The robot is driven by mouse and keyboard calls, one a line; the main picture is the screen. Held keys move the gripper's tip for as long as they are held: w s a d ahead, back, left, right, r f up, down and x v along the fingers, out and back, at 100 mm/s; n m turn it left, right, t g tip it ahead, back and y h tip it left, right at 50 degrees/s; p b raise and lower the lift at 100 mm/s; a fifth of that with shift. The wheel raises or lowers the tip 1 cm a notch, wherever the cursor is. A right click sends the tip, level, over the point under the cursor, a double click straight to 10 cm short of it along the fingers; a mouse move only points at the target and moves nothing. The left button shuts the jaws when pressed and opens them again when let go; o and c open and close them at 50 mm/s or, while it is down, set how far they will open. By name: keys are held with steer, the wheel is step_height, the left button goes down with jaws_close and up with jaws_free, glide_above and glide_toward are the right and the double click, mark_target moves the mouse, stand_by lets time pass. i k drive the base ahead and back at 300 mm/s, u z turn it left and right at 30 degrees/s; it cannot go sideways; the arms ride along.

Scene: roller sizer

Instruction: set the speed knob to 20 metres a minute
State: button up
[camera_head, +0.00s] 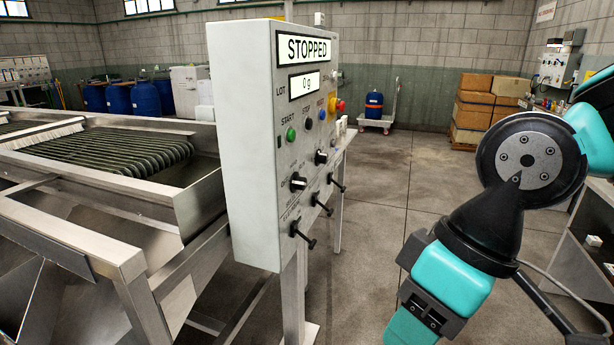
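The grey control box (245,150) stands left of centre, its front panel turned to the right and seen at a steep angle. Its upper display (303,49) reads STOPPED; the lower display (304,84) reads "0 g" beside LOT. Two black rotary knobs, a nearer one (298,182) and a farther one (321,157), sit mid-panel. I cannot read the small scale marks, nor tell which is the speed knob or its setting. Below them, black handles (303,234) stick out in a slanting row. My arm is at the right, apart from the panel; my gripper is out of view.
A green START button (291,134), a dark STOP button (309,124) and a red button (341,105) are above the knobs. The sizer's rollers (120,150) and metal frame are at left. The concrete floor (375,210) right of the panel is clear.

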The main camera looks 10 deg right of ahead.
mark_target(320, 159)
steer(key=z, duration=0.05)
steer(key=k, duration=0.65)
steer(key=z, duration=0.65)
steer(key=i, duration=0.6)
steer(key=z, duration=0.8)
steer(key=i, duration=1.3)
steer(key=u, duration=1.1)
steer(key=i, duration=0.5)
steer(key=u, duration=0.65)
